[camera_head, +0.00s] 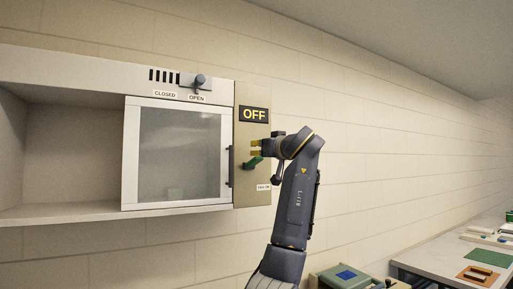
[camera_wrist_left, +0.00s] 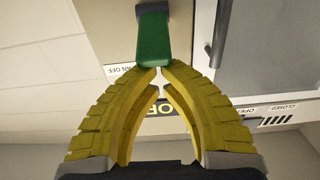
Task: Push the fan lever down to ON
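The green fan lever (camera_head: 252,164) sticks out from the beige panel, below the black sign reading OFF in yellow (camera_head: 254,115). In the left wrist view, which is upside down, the lever (camera_wrist_left: 153,40) is at top centre with a dark end. My left gripper (camera_head: 255,148) is at the panel, just above the lever in the head view. In the wrist view its yellow fingers (camera_wrist_left: 160,68) bow outward and their tips come together at the lever's near end. Nothing shows between them; I cannot tell whether they touch the lever. My right gripper is in neither view.
Left of the panel is a hood with a framed glass sash (camera_head: 178,155) and dark handle (camera_head: 229,166). A workbench (camera_head: 432,262) with coloured items stands lower right. The wall right of my arm is clear.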

